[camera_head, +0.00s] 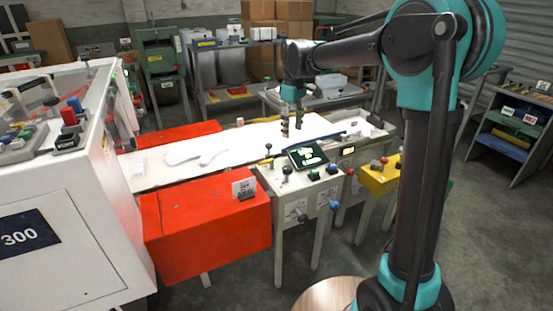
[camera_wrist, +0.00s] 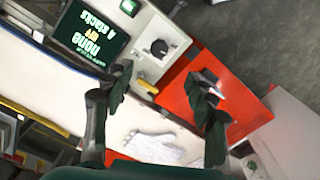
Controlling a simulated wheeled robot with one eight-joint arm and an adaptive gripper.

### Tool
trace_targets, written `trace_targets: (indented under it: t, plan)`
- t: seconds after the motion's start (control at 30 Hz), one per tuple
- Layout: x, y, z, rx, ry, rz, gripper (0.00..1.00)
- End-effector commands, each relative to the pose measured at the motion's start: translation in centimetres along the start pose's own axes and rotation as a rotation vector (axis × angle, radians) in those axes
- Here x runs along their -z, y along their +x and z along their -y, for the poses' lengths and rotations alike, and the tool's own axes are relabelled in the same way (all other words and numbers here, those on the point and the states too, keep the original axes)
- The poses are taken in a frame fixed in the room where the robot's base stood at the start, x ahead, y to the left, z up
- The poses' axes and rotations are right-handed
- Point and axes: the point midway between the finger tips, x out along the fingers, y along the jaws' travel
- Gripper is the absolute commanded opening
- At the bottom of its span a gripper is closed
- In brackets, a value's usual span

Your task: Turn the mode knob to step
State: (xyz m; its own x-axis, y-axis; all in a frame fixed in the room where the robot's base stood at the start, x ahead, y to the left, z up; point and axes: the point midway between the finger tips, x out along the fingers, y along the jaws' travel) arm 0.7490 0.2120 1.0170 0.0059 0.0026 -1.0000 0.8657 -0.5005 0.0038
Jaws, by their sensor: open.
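The mode knob (camera_wrist: 159,48) appears to be the round black knob on a pale square plate in the wrist view. It also seems to show as a small dark knob (camera_head: 287,171) on the control stand in the head view. I cannot read its markings or tell which setting it points to. My gripper (camera_wrist: 162,75) is open and empty, its two dark fingers spread apart. The knob lies beyond the fingers and nothing touches it. In the head view my gripper (camera_head: 292,128) hangs above the white work surface, behind the stand.
A tilted screen (camera_head: 307,155) stands beside the knob; in the wrist view the screen (camera_wrist: 88,34) shows inverted text. Green buttons (camera_head: 313,174) and levers crowd the panel. Red housings (camera_head: 205,215) flank the white bed. White gloves (camera_wrist: 155,146) lie on it.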

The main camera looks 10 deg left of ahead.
Motion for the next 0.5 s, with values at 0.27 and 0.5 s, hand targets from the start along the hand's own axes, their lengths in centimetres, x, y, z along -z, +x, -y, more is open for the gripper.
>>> trace_targets:
  t: [0.27,0.5]
  plan:
    - [0.7,1.5,0.1,0.004,-0.021,0.006,0.56]
    - [0.6,6.0,0.2,0.004,-0.019,0.006,0.56]
